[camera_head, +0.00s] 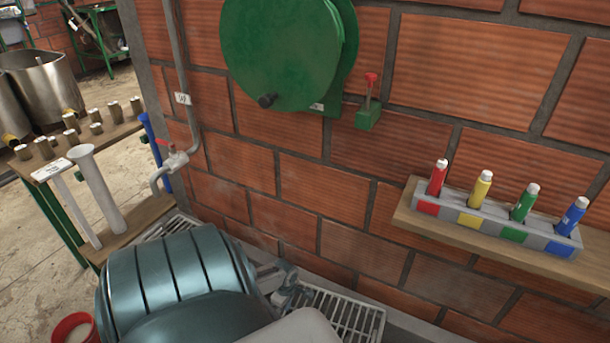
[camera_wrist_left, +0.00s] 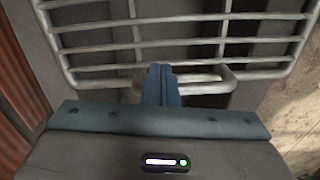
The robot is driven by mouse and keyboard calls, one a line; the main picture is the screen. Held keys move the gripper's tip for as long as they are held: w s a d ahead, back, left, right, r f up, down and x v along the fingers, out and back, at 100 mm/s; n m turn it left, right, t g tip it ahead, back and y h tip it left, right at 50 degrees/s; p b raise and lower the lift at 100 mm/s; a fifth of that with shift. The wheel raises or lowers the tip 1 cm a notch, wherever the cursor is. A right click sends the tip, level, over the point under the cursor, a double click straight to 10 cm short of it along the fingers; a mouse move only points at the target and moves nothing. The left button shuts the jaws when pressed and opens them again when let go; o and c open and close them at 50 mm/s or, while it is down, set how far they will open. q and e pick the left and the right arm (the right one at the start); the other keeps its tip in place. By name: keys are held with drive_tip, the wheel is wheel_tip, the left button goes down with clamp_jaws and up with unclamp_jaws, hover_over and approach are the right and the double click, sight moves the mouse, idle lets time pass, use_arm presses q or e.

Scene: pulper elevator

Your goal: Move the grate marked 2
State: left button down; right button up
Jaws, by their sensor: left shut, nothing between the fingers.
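A pale metal grate (camera_head: 350,315) lies low along the foot of the brick wall, partly hidden behind my arm. A second stretch of grate (camera_head: 170,226) shows further left. I cannot read a number on either. My left gripper (camera_head: 290,296) is at the near grate's left end. In the left wrist view, a barred grate (camera_wrist_left: 190,42) with a looped handle (camera_wrist_left: 205,88) fills the upper part. My left gripper's fingers (camera_wrist_left: 160,72) are shut and empty, overlapping the handle in the picture; I cannot tell whether they touch it. My right gripper is not in view.
A shelf (camera_head: 430,225) with several coloured tubes juts from the wall at right. A green wheel housing (camera_head: 285,50) and red-handled valve (camera_head: 174,158) are on the wall. A wooden stand (camera_head: 140,215) with pipes and a red bucket (camera_head: 72,328) are at left.

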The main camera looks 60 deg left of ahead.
use_arm(q)
drive_tip(key=s+a+b, duration=0.2)
drive_tip(key=s+a, duration=0.3)
drive_tip(key=a, duration=0.4)
drive_tip(key=s+a+b, duration=0.3)
drive_tip(key=s+a, duration=0.2)
drive_tip(key=a, duration=0.4)
drive_tip(key=shift+s, duration=0.1)
